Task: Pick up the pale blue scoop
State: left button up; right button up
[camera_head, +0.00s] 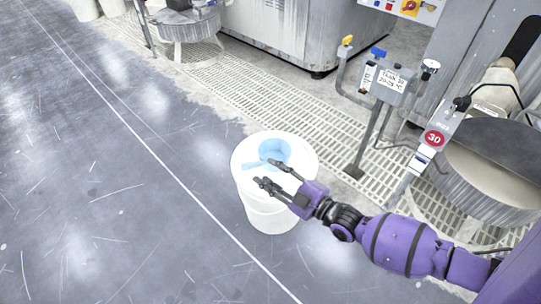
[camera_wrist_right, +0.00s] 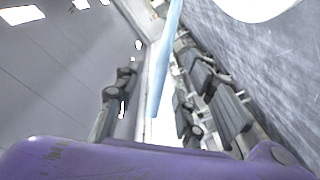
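The pale blue scoop (camera_head: 274,149) lies on the top of a white bucket (camera_head: 268,213), its round bowl toward the back and its handle pointing left. My right gripper (camera_head: 264,172) is just above the front of the bucket top, close to the handle, with its two fingers spread apart. In the right wrist view the pale blue handle (camera_wrist_right: 162,75) runs lengthwise between the two dark fingers of the right gripper (camera_wrist_right: 157,92), with gaps on both sides. I cannot tell how deep the handle sits between them. My left gripper is not in view.
A grey stand with a labelled box (camera_head: 389,84) rises right of the bucket. A round platen housing (camera_head: 489,172) with a red "30" sign stands farther right. Floor grating (camera_head: 240,82) runs behind the bucket. The grey floor (camera_head: 110,190) on the left is clear.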

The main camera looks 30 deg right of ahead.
aim_at(259, 166)
jog(key=x, duration=0.2)
jog(key=b+x, duration=0.1)
jog(key=x, duration=0.1)
jog(key=f+b+x, duration=0.1)
jog(key=x, duration=0.1)
jog(key=shift+w+d, duration=0.1)
jog(key=shift+w, duration=0.05)
jog(key=shift+r, duration=0.1)
grip_shut()
